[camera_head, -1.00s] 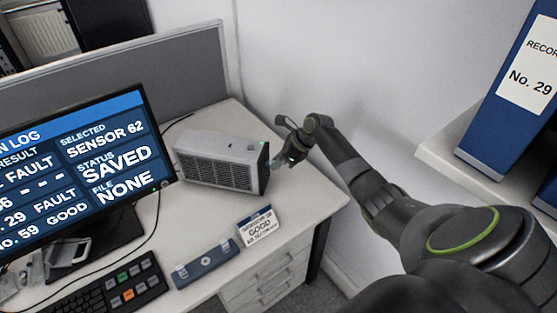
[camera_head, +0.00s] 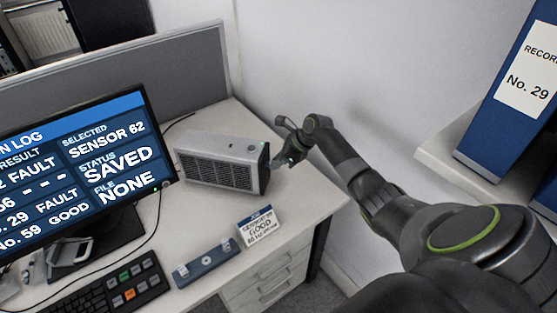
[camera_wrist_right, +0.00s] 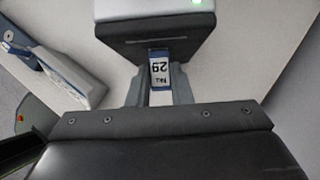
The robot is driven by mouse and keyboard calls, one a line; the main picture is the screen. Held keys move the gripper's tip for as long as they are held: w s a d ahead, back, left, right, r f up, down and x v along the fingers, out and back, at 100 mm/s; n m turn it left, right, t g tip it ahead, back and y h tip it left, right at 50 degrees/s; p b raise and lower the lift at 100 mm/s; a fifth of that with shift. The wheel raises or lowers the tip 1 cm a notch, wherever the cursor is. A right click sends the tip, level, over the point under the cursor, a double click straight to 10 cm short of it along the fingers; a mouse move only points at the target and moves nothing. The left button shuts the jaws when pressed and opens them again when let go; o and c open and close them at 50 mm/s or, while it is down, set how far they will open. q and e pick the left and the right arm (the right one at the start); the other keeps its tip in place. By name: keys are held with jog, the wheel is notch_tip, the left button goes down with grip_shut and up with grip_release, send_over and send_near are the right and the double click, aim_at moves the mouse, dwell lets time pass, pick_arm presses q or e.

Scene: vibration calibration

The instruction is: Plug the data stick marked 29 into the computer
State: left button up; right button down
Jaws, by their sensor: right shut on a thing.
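The computer (camera_head: 222,163) is a grey box with a dark grille, standing on the desk right of the monitor. My right gripper (camera_head: 276,163) is at its right end. In the right wrist view the data stick (camera_wrist_right: 160,70), blue with a white label reading 29, sits between the fingers of my right gripper (camera_wrist_right: 159,88), which is shut on it. The stick's far end meets the lower edge of the computer's end face (camera_wrist_right: 155,30); I cannot tell how deep it sits. A green light shows on the computer. My left gripper is not in view.
The monitor (camera_head: 85,165) shows "SENSOR 62", "SAVED" and "FILE NONE". A dark keypad (camera_head: 115,290), a blue-grey bar (camera_head: 207,262) and a card reading GOOD (camera_head: 260,228) are on the desk. Blue binders (camera_head: 510,95) stand on a shelf at right.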

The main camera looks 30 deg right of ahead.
jog(key=shift+a, duration=0.15)
jog(key=c, duration=1.2)
grip_release()
jog(key=shift+c, duration=0.2)
jog(key=shift+r, duration=0.1)
